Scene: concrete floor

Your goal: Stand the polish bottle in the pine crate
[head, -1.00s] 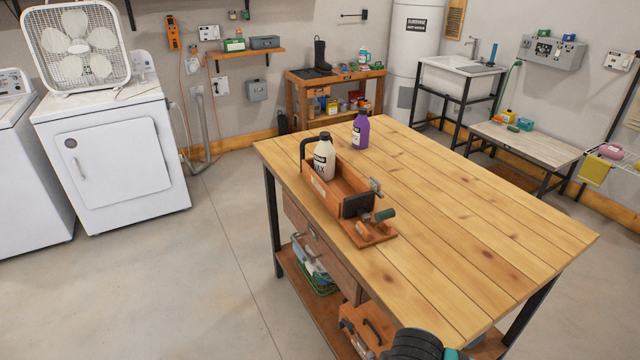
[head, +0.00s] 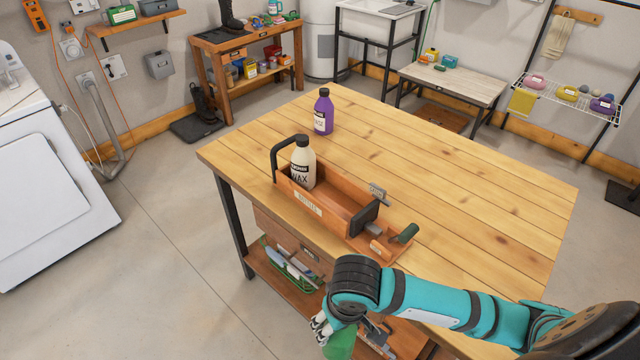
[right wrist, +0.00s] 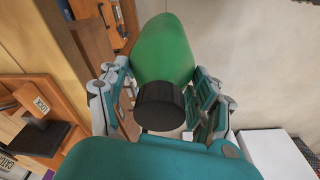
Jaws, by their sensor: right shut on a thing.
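The pine crate (head: 331,216) is a long open wooden caddy with a black handle at its far end, on the near left part of the wooden table. A cream bottle (head: 302,168) with a black cap, marked WAX, stands in its far end; the near part looks empty. A purple bottle (head: 323,112) with a black cap stands on the table behind the crate; its label is too small to read. My right gripper (head: 325,326) is shut on a green bottle (right wrist: 165,52) with a black cap (right wrist: 160,106), low beside the table's near left side. Its label is hidden. My left gripper is out of view.
The table top (head: 460,185) is mostly clear to the right of the crate. A lower shelf (head: 268,277) under the table holds a basket. The floor at left is free.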

